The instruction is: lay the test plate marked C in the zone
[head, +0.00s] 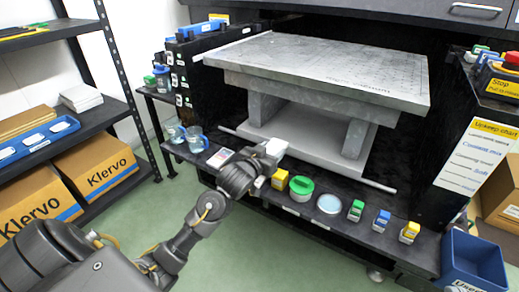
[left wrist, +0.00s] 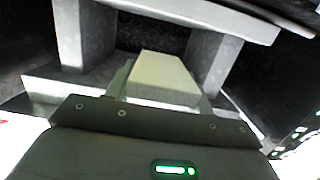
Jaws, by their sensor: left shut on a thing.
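My left gripper (head: 266,155) is in front of the grey stone stand, near its lower slab. It is shut on a pale, off-white plate (left wrist: 160,78), which sticks out ahead of the fingers. The plate also shows in the head view as a small white shape (head: 277,147) at the gripper's tip. I see no letter on it, so I cannot tell if it is the one marked C. Part of the plate is hidden by the gripper. I cannot make out a marked zone. My right gripper is not in view.
The grey stone stand (head: 330,68) has a top slab, two uprights and a lower slab (head: 300,148). Several coloured ink bottles, a green-lidded jar (head: 301,188) and a round dish (head: 330,204) line the black front ledge. A blue bin (head: 474,262) is at the right.

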